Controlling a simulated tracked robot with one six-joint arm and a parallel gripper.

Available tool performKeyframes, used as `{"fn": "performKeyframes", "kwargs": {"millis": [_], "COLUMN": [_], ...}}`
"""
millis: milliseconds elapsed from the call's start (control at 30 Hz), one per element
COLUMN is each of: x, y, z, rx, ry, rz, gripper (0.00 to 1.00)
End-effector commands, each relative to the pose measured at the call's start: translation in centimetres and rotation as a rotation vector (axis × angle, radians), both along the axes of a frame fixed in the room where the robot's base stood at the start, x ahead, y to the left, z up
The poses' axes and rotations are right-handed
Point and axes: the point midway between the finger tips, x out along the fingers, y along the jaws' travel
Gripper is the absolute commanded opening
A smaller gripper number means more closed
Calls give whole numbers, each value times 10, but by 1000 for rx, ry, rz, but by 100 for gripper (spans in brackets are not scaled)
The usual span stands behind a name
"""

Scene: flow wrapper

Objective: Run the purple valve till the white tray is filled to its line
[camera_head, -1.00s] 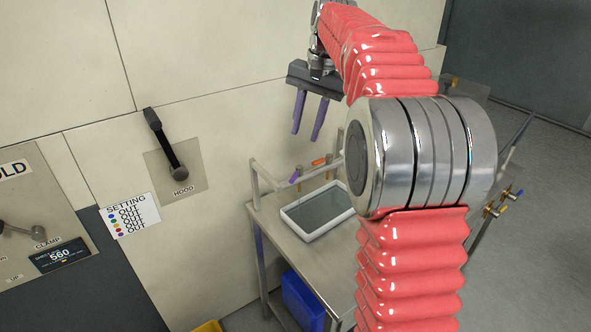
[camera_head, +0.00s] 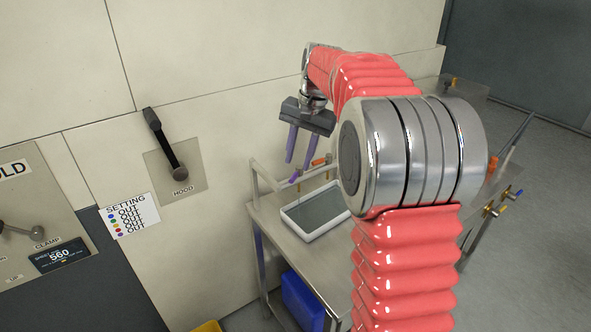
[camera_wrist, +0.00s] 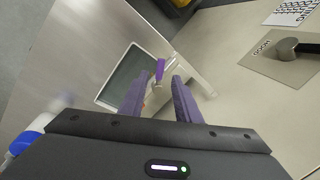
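The purple valve handle (camera_head: 295,177) is on the pipe rail behind the white tray (camera_head: 309,239), over the metal table. In the wrist view the purple handle (camera_wrist: 160,69) shows between the fingertips, with the tray (camera_wrist: 112,74) to its left. The tray's inside looks dark grey-green; I cannot make out a fill line or level. My gripper (camera_head: 298,165) is open, its purple fingers pointing down just above the valve. In the wrist view my gripper (camera_wrist: 160,82) has a clear gap between its fingers, and I cannot tell whether either touches the handle.
An orange valve handle (camera_head: 318,162) is on the same rail, close right of the purple one. The rail (camera_head: 262,172) stands at the table's wall side. A HOOD lever (camera_head: 165,145) is on the wall at left. A blue bin (camera_head: 302,302) sits below the table.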

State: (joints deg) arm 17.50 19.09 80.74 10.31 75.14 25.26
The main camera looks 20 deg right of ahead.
Motion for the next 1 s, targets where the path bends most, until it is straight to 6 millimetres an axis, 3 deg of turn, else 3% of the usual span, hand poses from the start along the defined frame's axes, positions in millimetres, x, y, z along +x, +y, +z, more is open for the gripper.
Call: {"fn": "performKeyframes", "kwargs": {"millis": [100,300,667,1000], "x": [2,5,6,6], "y": [3,6,7,7], "z": [-19,-39,-44,-44], "rx": [1,0,0,0], "ry": [3,1,0,0], "rz": [1,0,1,1], "gripper": [30,30,30,8]}}
